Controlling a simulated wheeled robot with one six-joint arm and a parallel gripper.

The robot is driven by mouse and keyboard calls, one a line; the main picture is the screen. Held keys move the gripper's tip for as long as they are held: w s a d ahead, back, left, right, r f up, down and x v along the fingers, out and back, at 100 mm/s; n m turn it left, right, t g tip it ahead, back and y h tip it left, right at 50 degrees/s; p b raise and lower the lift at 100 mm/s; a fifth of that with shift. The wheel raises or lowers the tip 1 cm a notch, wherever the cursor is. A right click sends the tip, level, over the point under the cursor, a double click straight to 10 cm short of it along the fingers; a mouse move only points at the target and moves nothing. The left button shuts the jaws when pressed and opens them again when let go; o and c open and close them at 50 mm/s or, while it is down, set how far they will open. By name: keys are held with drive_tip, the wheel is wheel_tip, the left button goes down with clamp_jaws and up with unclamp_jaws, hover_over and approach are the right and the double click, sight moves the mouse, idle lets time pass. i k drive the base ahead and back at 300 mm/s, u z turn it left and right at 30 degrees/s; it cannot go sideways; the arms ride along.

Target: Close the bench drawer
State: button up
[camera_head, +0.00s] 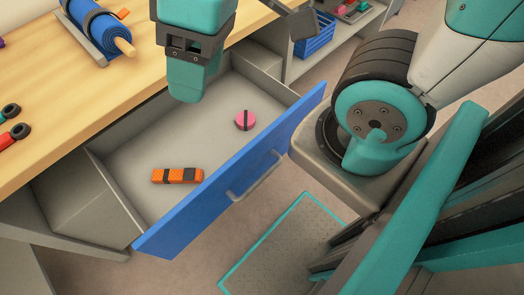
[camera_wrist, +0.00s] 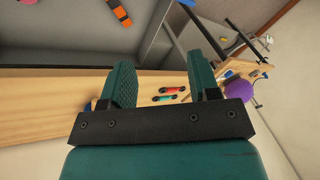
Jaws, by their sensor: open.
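The bench drawer stands pulled out from under the wooden bench top, its blue front panel (camera_head: 215,195) facing lower right in the head view. A grey bar handle (camera_head: 257,180) is on the panel. An orange block with black bands (camera_head: 177,175) and a pink round thing with a dark band (camera_head: 245,120) lie on the drawer floor. My gripper (camera_head: 187,92) hangs over the back of the drawer, near the bench edge and apart from the handle. In the wrist view its two teal fingers (camera_wrist: 165,82) are apart with nothing held. The handle is not visible there.
The bench top (camera_head: 85,105) holds a blue roll in a grey holder (camera_head: 95,28) and red-and-black items (camera_head: 12,135) at the left. A blue basket (camera_head: 318,35) stands on a shelf behind.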

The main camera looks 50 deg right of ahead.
sight(166, 132)
drive_tip(key=u, duration=1)
drive_tip(key=k, duration=1.05)
drive_tip(key=z, duration=1)
